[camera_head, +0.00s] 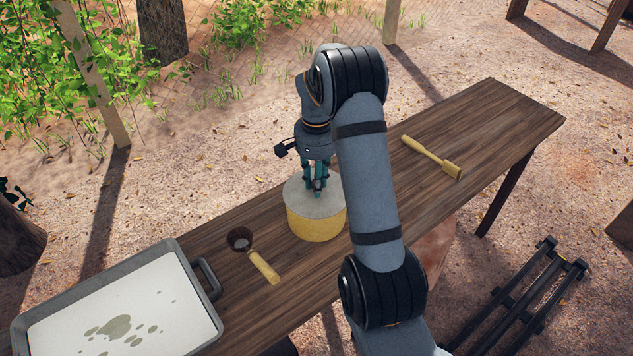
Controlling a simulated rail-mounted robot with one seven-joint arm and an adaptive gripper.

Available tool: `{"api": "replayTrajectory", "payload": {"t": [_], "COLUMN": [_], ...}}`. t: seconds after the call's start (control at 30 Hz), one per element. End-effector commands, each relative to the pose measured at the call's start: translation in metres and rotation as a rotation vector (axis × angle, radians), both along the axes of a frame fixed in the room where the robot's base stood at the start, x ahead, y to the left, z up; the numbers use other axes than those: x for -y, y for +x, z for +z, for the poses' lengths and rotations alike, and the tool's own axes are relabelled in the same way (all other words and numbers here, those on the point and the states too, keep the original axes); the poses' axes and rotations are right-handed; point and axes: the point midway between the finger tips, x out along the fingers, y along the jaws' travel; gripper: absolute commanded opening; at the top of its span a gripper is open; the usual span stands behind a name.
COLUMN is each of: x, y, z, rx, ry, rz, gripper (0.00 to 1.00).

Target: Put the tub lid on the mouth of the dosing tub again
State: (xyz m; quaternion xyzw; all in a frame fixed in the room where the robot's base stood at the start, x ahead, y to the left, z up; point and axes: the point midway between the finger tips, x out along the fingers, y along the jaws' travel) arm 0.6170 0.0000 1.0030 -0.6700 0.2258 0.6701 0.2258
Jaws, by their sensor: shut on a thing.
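The dosing tub (318,228) is a round yellow tub standing upright on the wooden table. The tub lid (297,200) is a flat pale grey disc over the tub's mouth, level or nearly so. I cannot tell whether it rests fully on the rim or sits a hair above it. My gripper (317,193) points down over the middle of the lid with its teal fingers shut on it. The part of the lid between the fingers is hidden by them, and the right side of the tub is close to my arm in the picture.
A scoop with a dark cup and yellow handle (264,267) lies left of the tub. A grey tray (208,334) of white liquid stands at the table's left end. A yellow wooden tool (432,157) lies right, beyond my arm. The table's right end (505,115) is clear.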

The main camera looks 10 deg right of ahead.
Motion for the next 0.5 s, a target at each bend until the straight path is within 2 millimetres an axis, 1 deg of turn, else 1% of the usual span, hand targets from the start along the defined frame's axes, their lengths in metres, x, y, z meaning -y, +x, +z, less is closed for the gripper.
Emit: {"api": "replayTrajectory", "payload": {"t": [0.2,0.37,0.4,0.5], "x": [-0.0001,-0.0001,-0.0001,-0.0001], "y": [0.0001,0.0001,0.0001,0.0001], "z": [-0.0059,-0.0048,-0.0048,-0.0048], "rx": [0.000,0.000,0.000,0.000], "ry": [0.000,0.000,0.000,0.000], "rz": [0.000,0.000,0.000,0.000], "gripper": [0.00,0.00,0.25,0.31]}}
